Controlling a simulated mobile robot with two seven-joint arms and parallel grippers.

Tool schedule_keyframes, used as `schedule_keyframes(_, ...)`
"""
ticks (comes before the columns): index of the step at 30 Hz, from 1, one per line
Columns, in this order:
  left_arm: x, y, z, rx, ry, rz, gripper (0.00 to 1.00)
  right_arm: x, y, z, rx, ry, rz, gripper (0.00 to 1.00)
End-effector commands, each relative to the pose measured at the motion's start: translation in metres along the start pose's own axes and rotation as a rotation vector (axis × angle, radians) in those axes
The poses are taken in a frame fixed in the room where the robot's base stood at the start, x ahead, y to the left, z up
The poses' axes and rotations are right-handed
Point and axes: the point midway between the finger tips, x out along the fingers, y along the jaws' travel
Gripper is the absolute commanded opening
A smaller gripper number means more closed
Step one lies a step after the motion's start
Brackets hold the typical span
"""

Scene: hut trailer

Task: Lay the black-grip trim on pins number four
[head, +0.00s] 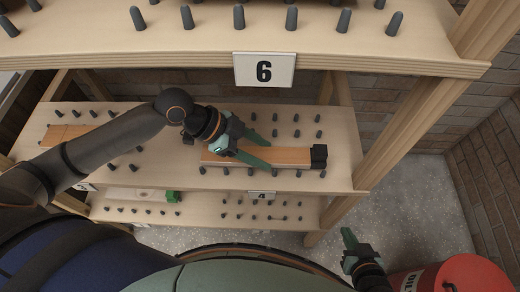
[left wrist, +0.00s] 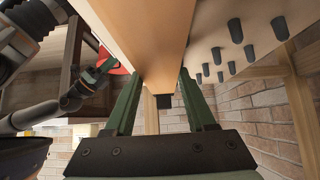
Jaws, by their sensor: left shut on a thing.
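The black-grip trim is a flat orange-brown wooden strip (head: 290,156) with a black block (head: 319,157) at its right end. It lies level along the right half of the middle shelf, above the number four label (head: 262,195). Dark pins (head: 297,118) show behind it and a front row (head: 250,172) runs along its near side; I cannot tell whether it touches shelf or pins. My left gripper (head: 257,149) is shut on the strip, left of the block. In the left wrist view the strip (left wrist: 150,45) runs between both fingers. My right gripper (head: 350,243) hangs low, away from the shelf; its opening is unclear.
The top shelf (head: 330,48), labelled 6 (head: 264,69), overhangs the middle one. Another wooden strip (head: 62,132) lies at the middle shelf's left. A green-ended piece (head: 173,196) is on the lower shelf. A wooden post (head: 400,120) and a red drum (head: 465,278) stand right.

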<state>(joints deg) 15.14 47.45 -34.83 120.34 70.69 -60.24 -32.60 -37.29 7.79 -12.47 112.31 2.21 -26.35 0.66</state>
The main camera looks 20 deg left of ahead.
Motion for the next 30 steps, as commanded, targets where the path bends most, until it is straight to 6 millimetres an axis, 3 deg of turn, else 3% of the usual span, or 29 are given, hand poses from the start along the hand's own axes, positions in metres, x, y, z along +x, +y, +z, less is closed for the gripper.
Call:
schedule_keyframes(6,0.001,0.000,0.001,0.000,0.001,-0.001,0.00,0.000,0.000,-0.001,-0.001,0.002,-0.001,0.00)
schedule_keyframes(7,0.001,0.000,0.001,0.000,0.000,0.000,0.58,0.000,-0.001,-0.001,-0.001,0.002,-0.001,0.00)
schedule_keyframes(14,0.001,0.000,0.001,0.000,-0.001,0.000,0.84,0.000,-0.001,0.000,-0.001,0.000,-0.002,0.00)
schedule_keyframes(24,-0.003,-0.001,-0.001,0.000,-0.001,-0.002,0.85,-0.001,-0.001,0.002,-0.001,-0.006,-0.002,0.00)
schedule_keyframes(30,-0.031,-0.001,0.000,0.000,-0.004,-0.003,0.85,-0.002,-0.001,0.003,-0.001,-0.009,-0.001,0.00)
